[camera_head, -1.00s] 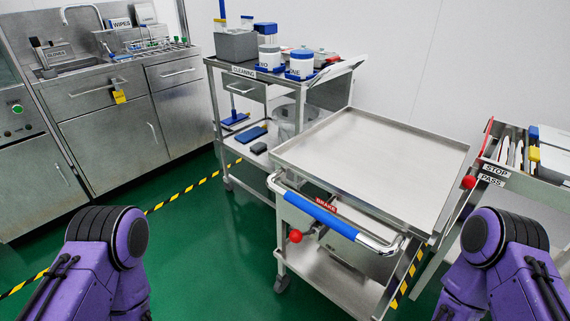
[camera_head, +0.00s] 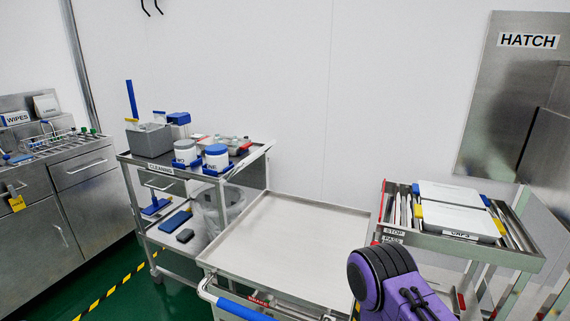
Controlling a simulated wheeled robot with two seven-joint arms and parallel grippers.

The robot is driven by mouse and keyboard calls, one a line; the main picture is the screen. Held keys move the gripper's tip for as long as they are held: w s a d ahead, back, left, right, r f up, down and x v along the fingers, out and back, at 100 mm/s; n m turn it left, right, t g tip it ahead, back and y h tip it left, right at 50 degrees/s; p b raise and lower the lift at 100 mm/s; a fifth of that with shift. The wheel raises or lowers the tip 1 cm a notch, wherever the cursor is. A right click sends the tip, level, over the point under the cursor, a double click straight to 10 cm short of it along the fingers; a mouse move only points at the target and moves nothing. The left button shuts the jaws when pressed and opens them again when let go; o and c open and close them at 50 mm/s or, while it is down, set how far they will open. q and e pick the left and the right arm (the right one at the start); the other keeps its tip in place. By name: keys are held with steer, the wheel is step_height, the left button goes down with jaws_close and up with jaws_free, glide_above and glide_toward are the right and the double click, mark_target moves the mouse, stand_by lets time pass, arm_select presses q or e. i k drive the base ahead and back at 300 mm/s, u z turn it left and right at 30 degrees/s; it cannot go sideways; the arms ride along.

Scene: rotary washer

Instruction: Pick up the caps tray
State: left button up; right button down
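A white tray (camera_head: 455,219) lies in the metal-framed rack cart on the right; a small label on its front seems to read CAPS. A second white tray or lid (camera_head: 450,193) lies just behind it. The purple part of my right arm shows at the bottom, in front of the cart's left side. Neither of my grippers is in view, so I cannot see whether they are open or shut. My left arm is out of the picture.
An empty flat-topped cart (camera_head: 285,237) with a blue handle stands in front, left of the rack cart (camera_head: 476,252). The cleaning cart (camera_head: 150,165) with tubs stands further left. A steel sink counter (camera_head: 75,175) is at far left. A hatch (camera_head: 510,110) is on the wall.

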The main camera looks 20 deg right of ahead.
mark_target(475, 224)
steer(key=z, duration=1.7)
steer(key=k, duration=0.65)
steer(key=z, duration=0.6)
steer(key=i, duration=1.8)
steer(key=u, duration=0.4)
